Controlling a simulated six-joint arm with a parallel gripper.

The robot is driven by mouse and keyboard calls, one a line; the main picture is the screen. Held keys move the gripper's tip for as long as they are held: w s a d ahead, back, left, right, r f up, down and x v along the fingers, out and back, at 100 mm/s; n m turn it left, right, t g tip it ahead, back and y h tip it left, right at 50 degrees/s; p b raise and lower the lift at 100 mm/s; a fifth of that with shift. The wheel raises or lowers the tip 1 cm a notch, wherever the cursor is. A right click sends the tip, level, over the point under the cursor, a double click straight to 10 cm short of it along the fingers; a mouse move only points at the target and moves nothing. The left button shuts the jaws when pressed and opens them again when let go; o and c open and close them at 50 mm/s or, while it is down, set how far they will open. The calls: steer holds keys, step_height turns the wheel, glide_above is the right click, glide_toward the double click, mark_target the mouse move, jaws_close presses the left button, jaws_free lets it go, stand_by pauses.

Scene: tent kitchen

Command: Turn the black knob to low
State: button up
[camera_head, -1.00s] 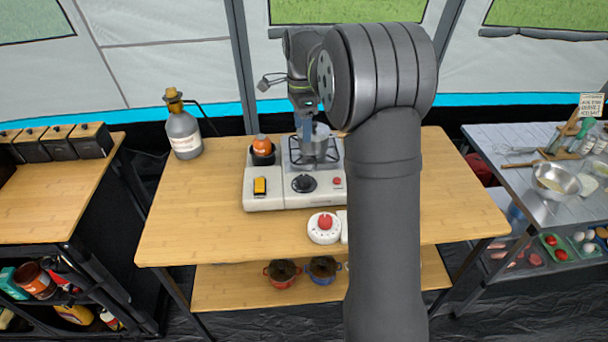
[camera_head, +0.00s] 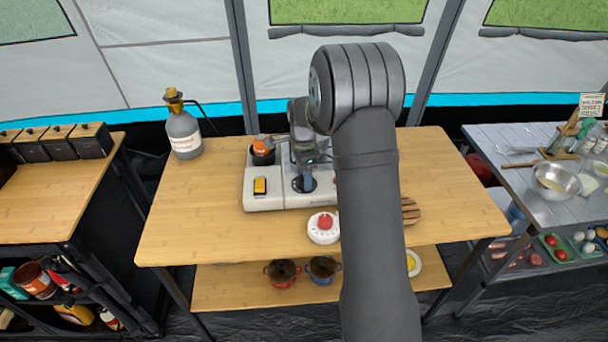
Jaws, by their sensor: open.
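The knob's pointer and any markings are too small and too covered to read. The burner and pot behind are mostly hidden by my arm.
A yellow switch (camera_head: 260,186) is left of the knob on the stove. A grey gas bottle (camera_head: 183,135) stands at the table's back left. The table's left side is clear.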

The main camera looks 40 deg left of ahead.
steer(key=shift+f, duration=0.1)
steer(key=c, duration=1)
